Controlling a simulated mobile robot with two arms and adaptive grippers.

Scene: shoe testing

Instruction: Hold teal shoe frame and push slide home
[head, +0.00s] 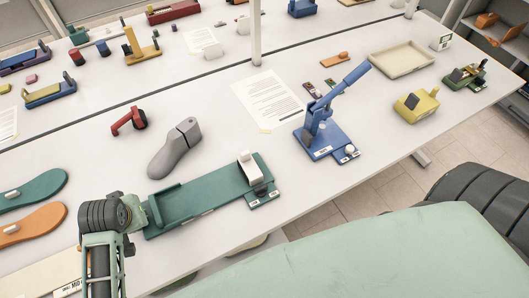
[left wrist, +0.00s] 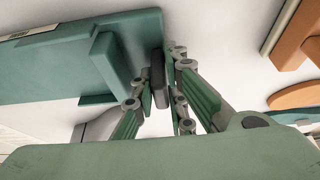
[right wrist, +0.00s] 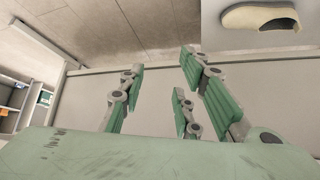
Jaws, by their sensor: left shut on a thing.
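The teal shoe frame (head: 205,195) lies on the white table, a long tray with a raised stop at its left end. A white block (head: 248,167), seemingly the slide, stands at its right end beside a dark knob. My left gripper (head: 143,212) is at the frame's left end. In the left wrist view its fingers (left wrist: 158,85) are shut on a dark grey tab (left wrist: 157,65) beside the teal frame's end (left wrist: 115,65). My right gripper (right wrist: 165,70) is open and empty in the right wrist view; its fingers are not visible in the head view.
A grey shoe last (head: 175,148) and red clamp (head: 130,121) lie behind the frame. A blue press (head: 322,140) stands to its right. Teal and orange insoles (head: 35,222) lie at left. A beige shoe (right wrist: 260,17) shows in the right wrist view.

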